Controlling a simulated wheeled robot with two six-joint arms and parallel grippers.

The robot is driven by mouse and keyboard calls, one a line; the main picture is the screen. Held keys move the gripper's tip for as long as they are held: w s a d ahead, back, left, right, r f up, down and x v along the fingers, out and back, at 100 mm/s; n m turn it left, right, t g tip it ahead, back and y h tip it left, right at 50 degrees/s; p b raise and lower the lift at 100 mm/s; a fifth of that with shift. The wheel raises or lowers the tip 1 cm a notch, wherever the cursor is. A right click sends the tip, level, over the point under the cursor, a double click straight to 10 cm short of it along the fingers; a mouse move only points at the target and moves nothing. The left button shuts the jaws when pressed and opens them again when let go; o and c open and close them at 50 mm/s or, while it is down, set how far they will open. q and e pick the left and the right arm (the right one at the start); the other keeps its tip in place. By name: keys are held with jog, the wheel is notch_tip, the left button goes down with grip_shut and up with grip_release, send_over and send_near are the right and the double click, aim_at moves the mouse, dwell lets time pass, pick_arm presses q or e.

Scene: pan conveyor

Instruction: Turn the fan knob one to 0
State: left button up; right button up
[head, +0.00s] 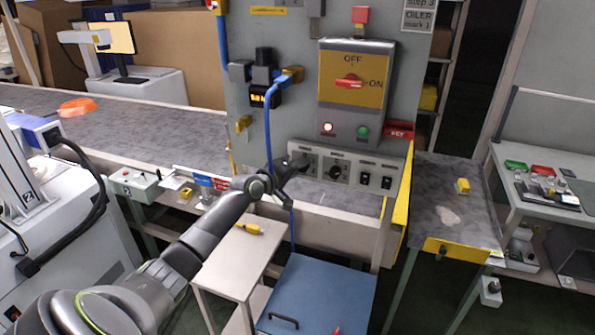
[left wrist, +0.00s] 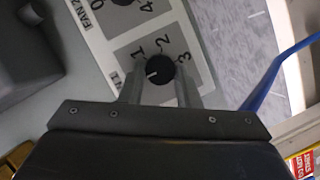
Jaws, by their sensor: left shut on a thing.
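Fan knob one (left wrist: 160,73) is a round black knob on a pale label plate in the left wrist view. Its white mark points left. The printed 1, 2 and 3 show around it; the 0 is not visible, and the left finger covers part of that side. My left gripper (left wrist: 158,92) has a finger on each side of the knob and is shut on it. In the head view my left gripper (head: 284,176) is at the left end of the control panel (head: 348,188) and partly hides this knob. My right gripper is not in view.
A second knob (head: 336,172) and black rocker switches (head: 376,181) sit to the right. A blue cable (head: 267,130) hangs close to my left gripper. Above is the box with the red OFF/ON switch (head: 349,82). A small white table (head: 236,256) stands below.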

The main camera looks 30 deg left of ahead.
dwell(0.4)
pick_arm(q)
jog(key=o, duration=1)
jog(key=shift+c, duration=0.2)
jog(key=p+v, duration=0.2)
jog(key=v, duration=1.5)
jog(key=shift+s, duration=0.2)
jog(key=shift+a, duration=0.1)
